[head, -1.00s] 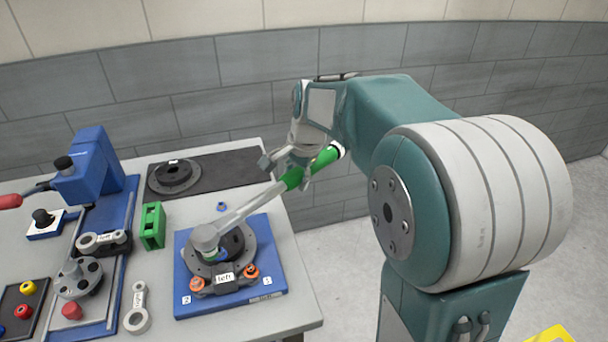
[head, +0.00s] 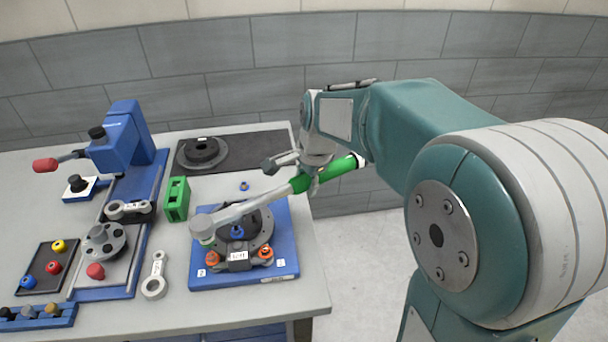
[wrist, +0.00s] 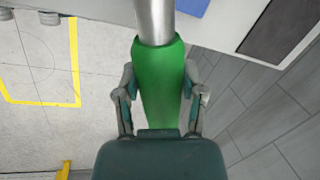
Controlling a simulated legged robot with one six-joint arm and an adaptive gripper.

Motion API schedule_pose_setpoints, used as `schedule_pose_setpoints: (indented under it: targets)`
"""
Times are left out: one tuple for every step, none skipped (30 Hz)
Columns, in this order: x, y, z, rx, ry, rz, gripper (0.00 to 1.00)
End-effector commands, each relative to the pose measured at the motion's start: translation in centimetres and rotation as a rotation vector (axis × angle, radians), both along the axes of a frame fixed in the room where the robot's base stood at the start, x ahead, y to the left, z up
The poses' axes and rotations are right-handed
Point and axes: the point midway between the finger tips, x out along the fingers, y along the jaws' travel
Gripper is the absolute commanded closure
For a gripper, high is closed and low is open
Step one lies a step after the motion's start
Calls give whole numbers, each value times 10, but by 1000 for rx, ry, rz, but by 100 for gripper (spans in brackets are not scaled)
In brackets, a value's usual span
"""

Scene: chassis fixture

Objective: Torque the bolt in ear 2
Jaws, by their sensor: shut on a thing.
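My gripper (head: 312,180) is shut on the green handle (head: 338,168) of a torque wrench, which also shows between the fingers in the wrist view (wrist: 160,85). The grey shaft (head: 255,202) reaches left to the wrench head (head: 202,226), over the left side of the fixture. The blue fixture plate (head: 230,280) carries a dark round chassis part (head: 262,228). Orange bolts show at its front left (head: 212,258) and front right (head: 265,252), and a blue one (head: 237,232) near the middle. The head hides what is under it. The small ear numbers are hard to read.
A green block (head: 176,200) and a light grey link (head: 155,276) lie left of the plate. A blue press (head: 120,145) stands further left. A dark mat (head: 250,150) with a round part (head: 202,153) lies behind. Floor is open right of the table.

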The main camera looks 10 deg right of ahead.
Motion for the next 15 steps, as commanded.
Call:
schedule_pose_setpoints:
  targets:
    - [1, 1, -2, 0, -3, 1, 100]
    - [1, 2, -4, -1, -4, 1, 100]
    - [1, 2, -6, -1, -4, 1, 100]
    - [1, 2, -8, -1, -4, 1, 100]
    - [1, 2, -10, 0, -3, 2, 100]
    - [0, 2, -12, -1, -2, 2, 100]
    - [0, 2, -14, 0, -3, 2, 100]
    - [1, 2, -16, 0, -3, 2, 100]
    - [1, 2, -18, 0, -3, 2, 100]
    - [1, 2, -20, 0, -3, 2, 100]
    - [1, 2, -21, 0, -3, 1, 100]
    - [1, 2, -24, 0, -3, 1, 100]
    - [1, 2, -26, 0, -3, 1, 100]
    - [1, 2, -27, 0, -4, 1, 100]
    - [1, 2, -30, 0, -3, 1, 100]
